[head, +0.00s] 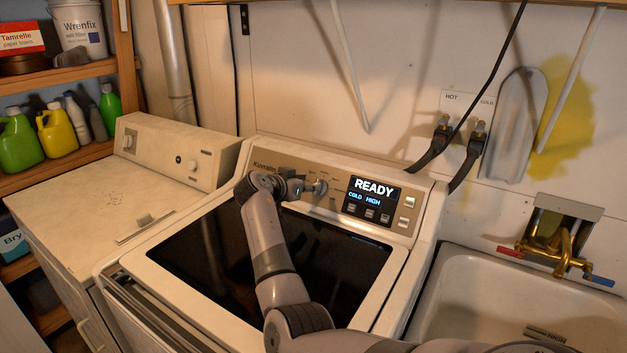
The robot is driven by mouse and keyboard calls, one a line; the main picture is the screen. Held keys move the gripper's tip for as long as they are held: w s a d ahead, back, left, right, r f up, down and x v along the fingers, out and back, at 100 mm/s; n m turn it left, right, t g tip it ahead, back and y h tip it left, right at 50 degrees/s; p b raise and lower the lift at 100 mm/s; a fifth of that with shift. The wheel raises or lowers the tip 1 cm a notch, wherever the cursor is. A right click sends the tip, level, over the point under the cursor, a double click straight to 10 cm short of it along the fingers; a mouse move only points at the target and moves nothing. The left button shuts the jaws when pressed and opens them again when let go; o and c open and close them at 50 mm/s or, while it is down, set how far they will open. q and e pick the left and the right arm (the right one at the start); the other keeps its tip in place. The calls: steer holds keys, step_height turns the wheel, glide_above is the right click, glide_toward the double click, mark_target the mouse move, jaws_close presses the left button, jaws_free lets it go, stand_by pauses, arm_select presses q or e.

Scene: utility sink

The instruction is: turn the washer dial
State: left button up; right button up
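The washer (385,300) stands in the middle with a dark glass lid. Its control panel has a round silver dial (321,187), left of a lit display (371,197) reading "READY" and "COLD HIGH". My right gripper (308,187) is at the panel, its finger end right at the dial's left side. I cannot tell whether the fingers touch or grip the dial, nor whether they are open or shut. My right arm crosses over the lid and hides part of it and of the panel. My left gripper is not in view.
A dryer (95,205) stands left of the washer, beside shelves with bottles (57,133). A sink (520,300) with a brass faucet (563,250) is at the right. Hoses (435,148) run behind the washer. Space above the lid's right part is free.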

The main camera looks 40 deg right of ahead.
steer(key=shift+x, duration=2.1)
jaws_close()
